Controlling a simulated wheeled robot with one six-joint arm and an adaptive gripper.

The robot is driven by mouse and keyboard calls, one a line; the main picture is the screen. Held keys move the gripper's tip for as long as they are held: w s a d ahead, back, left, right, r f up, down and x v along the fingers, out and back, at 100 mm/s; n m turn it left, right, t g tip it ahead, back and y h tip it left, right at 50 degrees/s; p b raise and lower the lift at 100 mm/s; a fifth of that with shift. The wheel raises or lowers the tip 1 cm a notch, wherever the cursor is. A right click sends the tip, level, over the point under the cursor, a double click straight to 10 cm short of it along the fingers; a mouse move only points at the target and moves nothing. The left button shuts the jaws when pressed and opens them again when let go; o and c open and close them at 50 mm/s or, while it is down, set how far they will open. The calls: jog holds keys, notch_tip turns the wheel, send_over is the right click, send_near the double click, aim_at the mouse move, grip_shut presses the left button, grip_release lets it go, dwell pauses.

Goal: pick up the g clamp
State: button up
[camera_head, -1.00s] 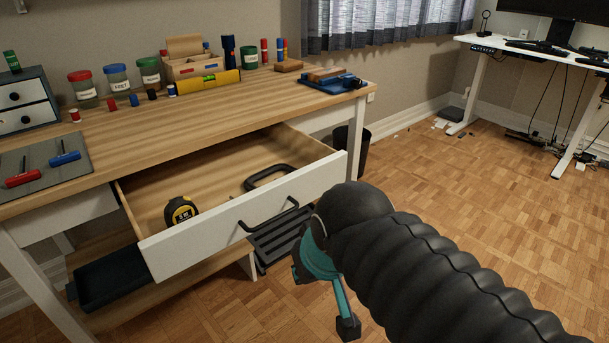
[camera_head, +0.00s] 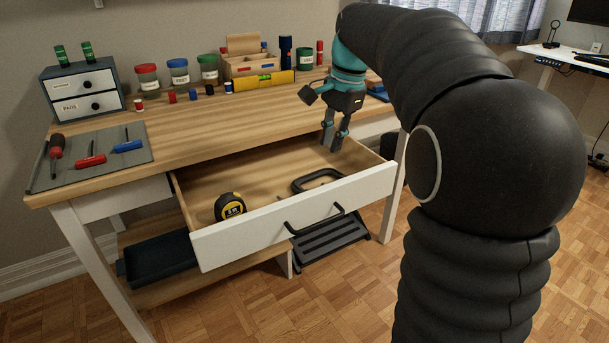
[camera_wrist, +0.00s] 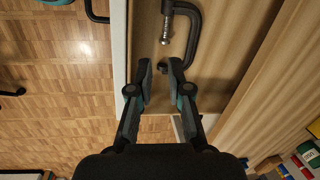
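The g clamp (camera_head: 316,181) is a dark C-shaped frame lying in the open drawer, near the drawer's right end. In the wrist view the clamp (camera_wrist: 195,45) shows its curved dark frame and a silver screw tip, just beyond the fingertips. My gripper (camera_head: 334,138) points down above the right part of the drawer, behind and above the clamp. In the wrist view the fingers of my gripper (camera_wrist: 160,72) are apart with a gap between them and hold nothing. Part of the clamp's lower end is close to the fingertips; I cannot tell any contact.
The drawer front (camera_head: 290,225) is pulled out from the workbench (camera_head: 200,130). A yellow and black tape measure (camera_head: 230,206) lies in the drawer's left part. Jars, a yellow level (camera_head: 263,80) and a wooden caddy stand at the back. Screwdrivers lie on a grey mat (camera_head: 70,172).

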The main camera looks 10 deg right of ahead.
jog(key=shift+m, duration=0.3)
jog(key=w+f, duration=0.1)
jog(key=f, duration=0.3)
jog(key=a+f+b, duration=0.1)
jog(key=f, duration=0.4)
jog(key=w+f+b, duration=0.1)
jog(key=f, duration=0.3)
jog(key=shift+w+a+f, duration=0.35)
jog(key=shift+a, duration=0.05)
grip_shut()
